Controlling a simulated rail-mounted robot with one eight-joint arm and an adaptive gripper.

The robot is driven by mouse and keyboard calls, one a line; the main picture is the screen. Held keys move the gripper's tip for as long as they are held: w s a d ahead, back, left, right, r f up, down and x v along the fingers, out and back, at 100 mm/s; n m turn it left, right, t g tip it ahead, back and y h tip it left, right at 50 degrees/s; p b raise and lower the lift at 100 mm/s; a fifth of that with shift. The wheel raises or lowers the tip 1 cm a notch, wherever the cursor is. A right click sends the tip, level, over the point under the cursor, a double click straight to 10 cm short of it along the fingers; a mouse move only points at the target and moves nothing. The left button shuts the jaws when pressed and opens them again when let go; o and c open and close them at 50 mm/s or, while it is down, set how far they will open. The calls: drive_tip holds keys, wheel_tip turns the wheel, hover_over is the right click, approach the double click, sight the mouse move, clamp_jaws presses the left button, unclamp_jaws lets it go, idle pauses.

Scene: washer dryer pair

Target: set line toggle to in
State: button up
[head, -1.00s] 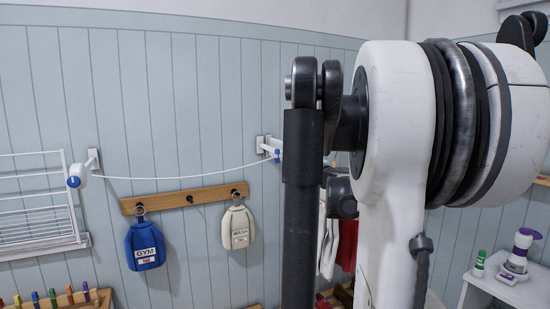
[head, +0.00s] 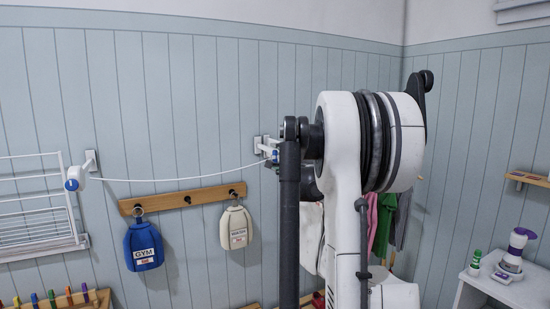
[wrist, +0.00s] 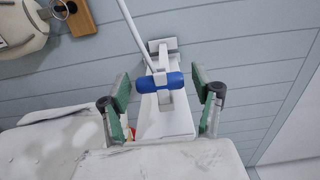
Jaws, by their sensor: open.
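The line toggle appears as a blue grip (wrist: 161,82) on a white bracket (wrist: 164,47) fixed to the wall panelling. The white line (wrist: 132,30) runs up to it in the wrist view. In the head view the blue part (head: 275,157) shows at the line's right end, just left of my arm. My gripper (wrist: 160,88) is open, with one green-padded finger on each side of the blue grip. I see gaps on both sides and no clear contact. My fingers are hidden behind my arm in the head view.
A white reel with a blue knob (head: 72,184) holds the line's left end, beside a drying rack (head: 32,200). A wooden peg rail (head: 183,199) carries a blue bag (head: 144,247) and a cream bag (head: 235,228) below the line. Clothes (head: 385,220) hang behind my arm.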

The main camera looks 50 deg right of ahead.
drive_tip(key=shift+w+d, duration=0.1)
drive_tip(key=shift+w, duration=0.1)
clamp_jaws()
idle(0.4)
